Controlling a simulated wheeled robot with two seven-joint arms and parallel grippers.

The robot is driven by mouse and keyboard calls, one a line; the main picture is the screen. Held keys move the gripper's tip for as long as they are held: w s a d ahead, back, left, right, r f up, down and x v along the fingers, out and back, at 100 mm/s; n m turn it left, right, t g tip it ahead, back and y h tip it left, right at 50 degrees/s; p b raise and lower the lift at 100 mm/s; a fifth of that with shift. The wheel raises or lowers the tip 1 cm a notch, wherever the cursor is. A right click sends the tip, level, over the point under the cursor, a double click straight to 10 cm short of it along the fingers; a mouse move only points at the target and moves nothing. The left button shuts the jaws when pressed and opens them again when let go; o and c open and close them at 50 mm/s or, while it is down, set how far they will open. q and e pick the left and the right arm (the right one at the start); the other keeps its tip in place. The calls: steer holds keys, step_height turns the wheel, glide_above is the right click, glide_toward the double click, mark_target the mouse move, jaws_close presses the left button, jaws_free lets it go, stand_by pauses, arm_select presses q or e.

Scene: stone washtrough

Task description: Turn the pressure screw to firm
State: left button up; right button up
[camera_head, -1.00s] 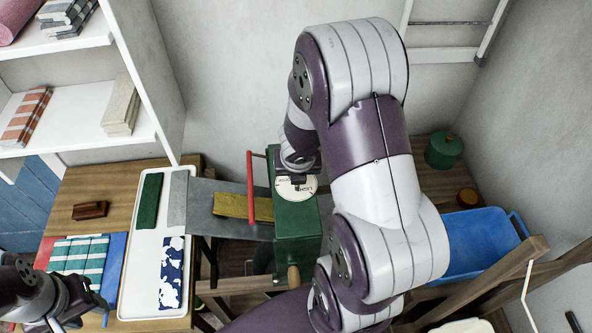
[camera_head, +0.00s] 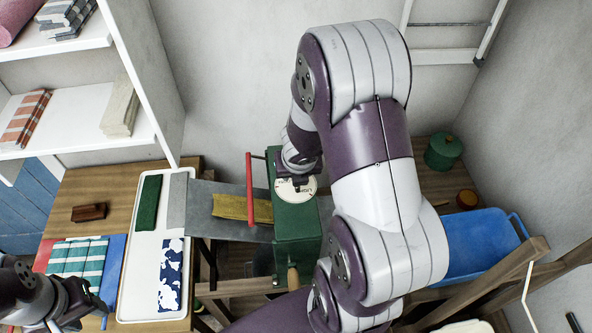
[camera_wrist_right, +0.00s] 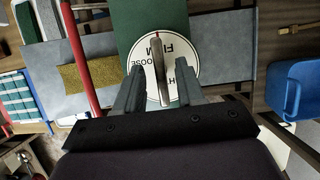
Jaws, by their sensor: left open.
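The pressure screw's thin metal bar handle (camera_wrist_right: 161,72) stands above a white dial (camera_wrist_right: 146,55), on top of the green wringer frame (camera_head: 296,222). A small red mark shows at that end. LOOSE, partly covered, is at the left. My right gripper (camera_wrist_right: 160,98) is open, one finger on each side of the bar with gaps showing. In the head view it hangs over the dial (camera_head: 297,190). My left gripper (camera_head: 82,310) is open at the lower left, partly cut off.
A red bar (camera_head: 250,190) stands left of the wringer, by a yellow cloth (camera_head: 242,207) on a grey board. A white tray (camera_head: 142,270) with folded cloths lies further left. A blue tub (camera_head: 480,245) and green canister (camera_head: 443,152) are at the right.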

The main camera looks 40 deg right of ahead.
steer(key=p+v, duration=0.8)
steer(key=v, duration=0.4)
steer(key=shift+r, duration=0.3)
steer(key=shift+s, duration=0.15)
